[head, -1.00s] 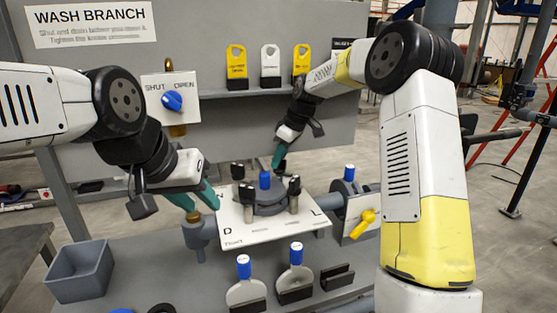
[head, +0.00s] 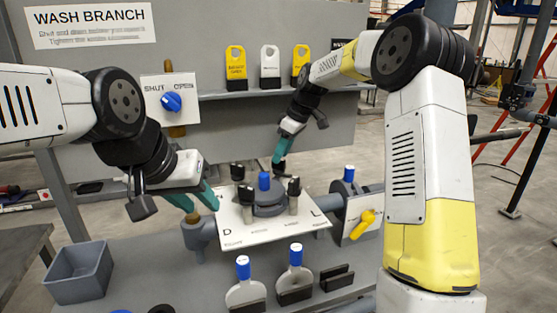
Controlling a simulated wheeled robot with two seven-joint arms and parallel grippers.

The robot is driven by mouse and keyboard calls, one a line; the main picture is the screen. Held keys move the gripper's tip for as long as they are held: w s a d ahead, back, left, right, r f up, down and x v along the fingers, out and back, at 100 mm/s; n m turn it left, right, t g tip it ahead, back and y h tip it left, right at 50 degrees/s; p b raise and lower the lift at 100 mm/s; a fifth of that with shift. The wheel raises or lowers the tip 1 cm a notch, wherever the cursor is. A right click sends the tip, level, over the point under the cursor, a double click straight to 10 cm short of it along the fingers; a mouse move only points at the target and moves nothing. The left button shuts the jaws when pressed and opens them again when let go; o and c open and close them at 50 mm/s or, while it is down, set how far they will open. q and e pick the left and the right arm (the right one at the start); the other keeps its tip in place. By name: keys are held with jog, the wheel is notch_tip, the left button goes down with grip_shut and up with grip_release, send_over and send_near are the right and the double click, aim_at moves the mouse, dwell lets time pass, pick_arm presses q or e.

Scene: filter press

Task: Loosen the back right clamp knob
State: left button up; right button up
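The round grey filter housing (head: 268,203) with a blue-capped post (head: 264,181) sits on a white plate (head: 235,237). Black clamp knobs stand around it: back left (head: 237,171), front left (head: 246,193) and front right (head: 294,187). The back right knob is not clearly visible; my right gripper (head: 277,164) is at that spot, pointing down. Its teal fingers overlap in this view, so I cannot tell whether they hold anything. My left gripper (head: 200,205) has its two teal fingers apart, left of the plate, above a brass-topped grey pipe fitting (head: 196,230).
A blue valve knob (head: 171,102) is on the back panel. A yellow handle (head: 362,224) is right of the plate. Two blue-topped paddles (head: 243,268) (head: 296,255) stand in front. A grey bin (head: 79,272) is at front left. Tags (head: 236,66) line the shelf.

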aim_at(287, 174)
jog(key=shift+v, duration=2.3)
jog(key=s+d+r+m+t+h, duration=0.1)
jog(key=s+d+r+m, duration=0.2)
jog(key=s+r, duration=0.35)
jog(key=s+d+f+m+t, duration=0.1)
jog(key=s+d+m, duration=0.1)
jog(key=s, duration=0.7)
jog(key=s+d+f+m+t, duration=0.1)
jog(key=s+d+f+m, duration=0.1)
jog(key=s, duration=0.7)
jog(key=s+d+f+m+t, duration=0.1)
jog(key=s+d+m, duration=0.3)
jog(key=s, duration=0.5)
jog(key=shift+s+f+m+h, duration=0.35)
jog(key=shift+f+m+h, duration=0.05)
jog(key=shift+f+m, duration=0.25)
